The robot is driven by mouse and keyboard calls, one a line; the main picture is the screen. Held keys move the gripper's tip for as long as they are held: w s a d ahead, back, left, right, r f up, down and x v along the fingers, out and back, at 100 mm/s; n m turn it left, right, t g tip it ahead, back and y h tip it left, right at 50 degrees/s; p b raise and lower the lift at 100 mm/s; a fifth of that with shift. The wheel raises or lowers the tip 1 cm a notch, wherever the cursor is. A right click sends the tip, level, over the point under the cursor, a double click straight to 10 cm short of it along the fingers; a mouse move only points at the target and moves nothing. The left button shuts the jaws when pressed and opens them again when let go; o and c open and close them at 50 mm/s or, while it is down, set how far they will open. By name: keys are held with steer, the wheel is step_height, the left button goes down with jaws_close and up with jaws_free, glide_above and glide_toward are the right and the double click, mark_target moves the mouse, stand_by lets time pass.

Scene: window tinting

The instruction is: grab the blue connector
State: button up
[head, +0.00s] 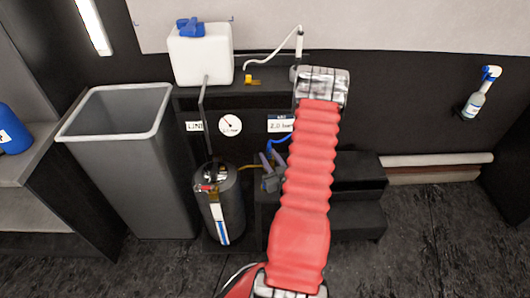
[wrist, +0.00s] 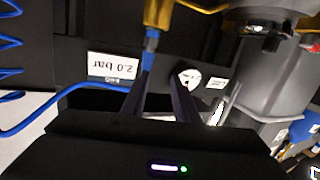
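The blue connector (wrist: 151,44) shows in the wrist view just below a gold fitting, in the upper middle of the picture. A blue hose (wrist: 62,108) curves up towards it from the left. My gripper (wrist: 163,78) is open, with its two dark fingers apart and dark background between them. The left finger's tip is close to the connector's lower end; I cannot tell whether they touch. In the head view my gripper (head: 268,168) is beside the black tank, partly hidden by my red-sleeved arm. The connector cannot be made out clearly there.
A black pressure tank (head: 231,205) stands left of my gripper, with a yellow hose (wrist: 205,8) from it. A gauge (head: 230,125) and a "2.0 bar" label (head: 281,124) are on the panel behind. A grey bin (head: 125,150) stands left; black steps (head: 355,170) are right.

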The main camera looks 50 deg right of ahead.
mark_target(269, 153)
steer(key=shift+m+t+h, duration=0.3)
steer(key=shift+m+h, duration=0.5)
steer(key=shift+h, duration=0.1)
steer(key=shift+s+d+f, duration=0.1)
steer(key=shift+s+f, duration=0.5)
steer(key=shift+s, duration=0.4)
steer(key=shift+s+f, duration=0.6)
steer(key=shift+s, duration=0.35)
steer(key=shift+w, duration=0.15)
steer(key=x, duration=0.8)
steer(key=shift+w+d, duration=0.1)
steer(key=shift+d, duration=0.1)
steer(key=shift+w, duration=0.1)
steer(key=x, duration=0.5)
steer(key=shift+c, duration=0.6)
jaws_close()
